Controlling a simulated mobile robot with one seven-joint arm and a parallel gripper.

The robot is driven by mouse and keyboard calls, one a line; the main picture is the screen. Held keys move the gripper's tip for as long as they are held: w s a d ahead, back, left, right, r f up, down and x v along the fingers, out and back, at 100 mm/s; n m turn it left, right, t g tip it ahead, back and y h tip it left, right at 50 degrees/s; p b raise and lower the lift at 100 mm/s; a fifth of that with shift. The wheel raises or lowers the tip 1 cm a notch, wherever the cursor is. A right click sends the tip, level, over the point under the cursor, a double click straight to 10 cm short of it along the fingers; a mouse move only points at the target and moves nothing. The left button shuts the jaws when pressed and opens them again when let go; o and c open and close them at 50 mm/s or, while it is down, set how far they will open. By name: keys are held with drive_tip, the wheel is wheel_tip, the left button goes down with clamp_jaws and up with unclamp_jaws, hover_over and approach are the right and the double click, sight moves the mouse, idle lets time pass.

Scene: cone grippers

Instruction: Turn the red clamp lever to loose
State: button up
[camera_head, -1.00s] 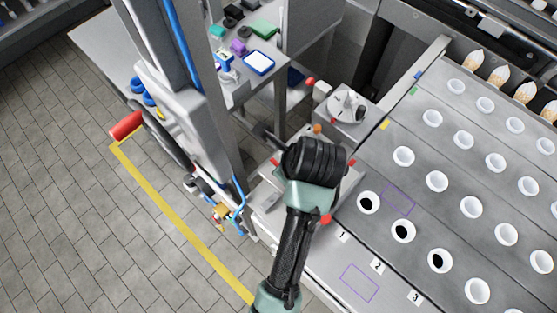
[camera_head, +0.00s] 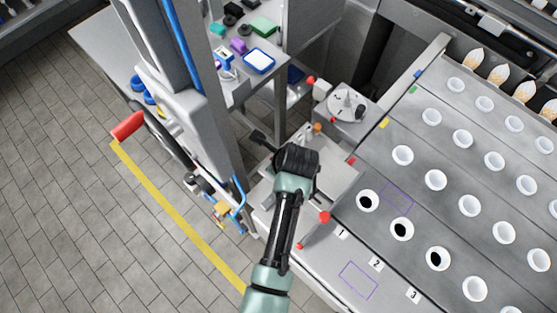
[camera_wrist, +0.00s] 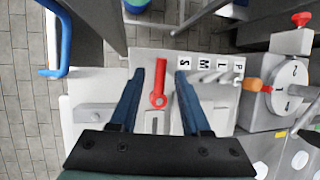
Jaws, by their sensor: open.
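The red clamp lever (camera_wrist: 160,82) shows in the wrist view on a pale metal plate. Its round pivot end is nearest me and its arm points away, up the picture. My gripper (camera_wrist: 160,76) is open, with one blue finger on each side of the lever and a gap to each. I cannot tell how far the fingertips are above the plate. In the head view my gripper (camera_head: 262,143) hangs over the plate beside the machine column, and my wrist hides the lever there.
A dial unit (camera_wrist: 283,88) with an orange knob (camera_wrist: 252,84) stands further right. A tray with white cups (camera_head: 437,181) is on the right.

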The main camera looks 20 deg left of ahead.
clamp_jaws()
